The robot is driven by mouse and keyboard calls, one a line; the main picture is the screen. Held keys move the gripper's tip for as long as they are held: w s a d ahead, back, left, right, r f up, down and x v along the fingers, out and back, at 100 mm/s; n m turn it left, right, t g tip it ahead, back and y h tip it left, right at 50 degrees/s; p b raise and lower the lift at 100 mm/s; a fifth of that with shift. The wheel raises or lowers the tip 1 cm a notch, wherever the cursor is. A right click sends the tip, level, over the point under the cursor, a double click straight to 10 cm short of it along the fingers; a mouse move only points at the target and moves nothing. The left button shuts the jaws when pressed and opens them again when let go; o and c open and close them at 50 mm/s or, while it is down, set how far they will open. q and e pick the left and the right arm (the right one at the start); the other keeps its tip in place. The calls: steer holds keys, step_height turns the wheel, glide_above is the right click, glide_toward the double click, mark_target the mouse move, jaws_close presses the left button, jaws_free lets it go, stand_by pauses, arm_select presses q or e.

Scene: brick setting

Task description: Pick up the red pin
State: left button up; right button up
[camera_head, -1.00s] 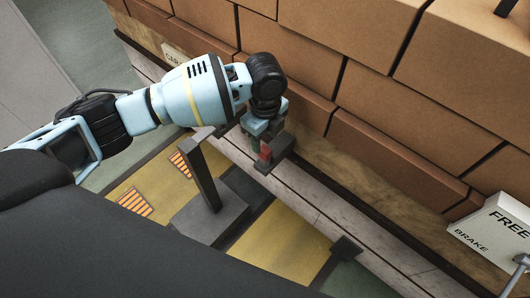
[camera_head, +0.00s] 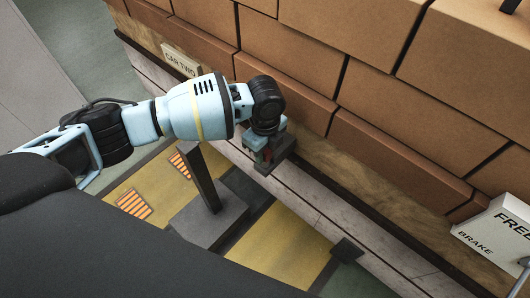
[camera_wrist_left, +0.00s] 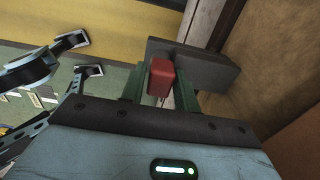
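The red pin (camera_wrist_left: 160,78) stands upright at a dark grey block (camera_wrist_left: 208,68) beside the brick wall. In the head view, only a little of the pin (camera_head: 267,155) shows between my fingers, over the dark block (camera_head: 277,160). My left gripper (camera_wrist_left: 161,84) reaches down with its two green fingers astride the pin, one on each side. The fingers look open, with narrow gaps beside the pin; any contact is hard to make out.
A dark post on a grey base (camera_head: 209,216) stands just left of the pin's block. The brick wall (camera_head: 330,100) rises close behind my left gripper. A white "CAR TWO" sign (camera_head: 180,60) and a white "FREE / BRAKE" box (camera_head: 497,233) stand along the wall.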

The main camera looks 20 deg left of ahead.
arm_select(q)
jaws_close()
steer(key=shift+r, duration=0.15)
steer(key=shift+r, duration=0.25)
step_height(320, 180, up, 3)
steer(key=shift+r+p, duration=0.1)
steer(key=shift+p, duration=0.35)
steer(key=s+d+p, duration=0.1)
steer(key=s+d, duration=0.2)
steer(key=s, duration=0.4)
steer(key=s+d+r+p, duration=0.1)
steer(key=s+d, duration=0.1)
steer(key=s, duration=0.6)
steer(key=shift+d, duration=0.4)
